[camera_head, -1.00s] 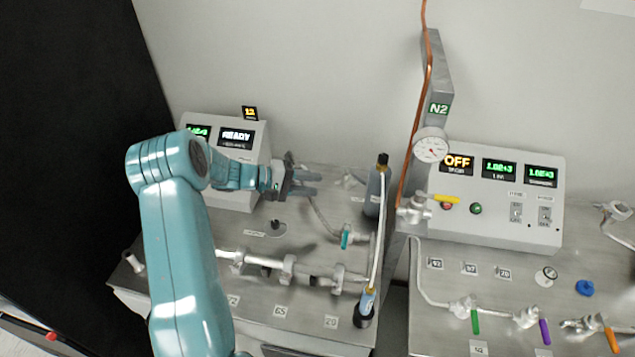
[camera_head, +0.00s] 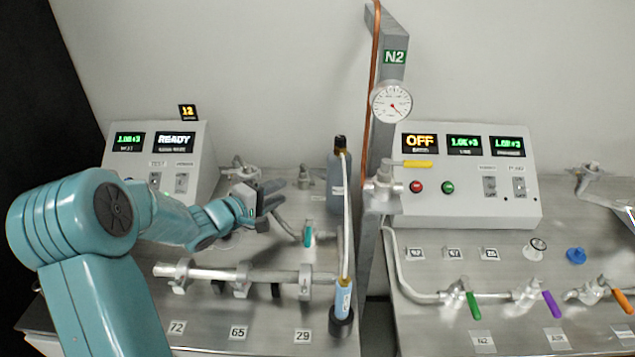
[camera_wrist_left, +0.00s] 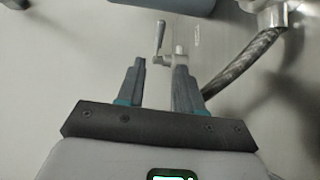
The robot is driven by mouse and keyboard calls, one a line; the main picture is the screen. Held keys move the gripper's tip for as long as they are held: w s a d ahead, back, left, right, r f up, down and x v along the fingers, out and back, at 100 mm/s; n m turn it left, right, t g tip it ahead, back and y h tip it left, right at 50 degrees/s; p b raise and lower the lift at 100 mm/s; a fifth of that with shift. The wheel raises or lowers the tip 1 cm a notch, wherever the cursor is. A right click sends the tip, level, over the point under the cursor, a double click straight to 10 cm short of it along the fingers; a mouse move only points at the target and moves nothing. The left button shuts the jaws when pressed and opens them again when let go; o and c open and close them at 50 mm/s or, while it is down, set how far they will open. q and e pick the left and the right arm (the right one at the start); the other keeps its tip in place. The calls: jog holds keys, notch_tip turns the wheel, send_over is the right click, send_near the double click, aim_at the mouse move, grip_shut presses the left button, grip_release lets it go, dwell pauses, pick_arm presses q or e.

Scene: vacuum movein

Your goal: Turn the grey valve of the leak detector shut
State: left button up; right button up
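The leak detector (camera_head: 160,165) is the pale box at the left whose screen reads READY. My left gripper (camera_head: 272,200) reaches over the steel bench to the right of it. In the left wrist view the gripper (camera_wrist_left: 160,68) is open, with its two fingers apart. A small grey valve (camera_wrist_left: 178,58) with an upright grey lever (camera_wrist_left: 160,36) shows just beyond the fingertips, the lever in line with the gap. I see no contact. In the head view the gripper and nearby fittings make this valve hard to pick out.
A teal-handled valve (camera_head: 308,237) and a clamped horizontal pipe (camera_head: 250,275) stand in front of the gripper. A blue-grey bottle (camera_head: 338,185) and the N2 post (camera_head: 385,100) stand to its right. In the wrist view a braided hose (camera_wrist_left: 243,66) runs close at right.

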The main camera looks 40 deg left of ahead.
aim_at(316, 175)
pick_arm(q)
jog(key=w+f, duration=0.1)
jog(key=w, duration=0.4)
jog(key=w+f, duration=0.1)
jog(key=w, duration=0.4)
jog(key=w+f+p, duration=0.1)
jog(key=w, duration=0.4)
jog(key=shift+d, duration=0.3)
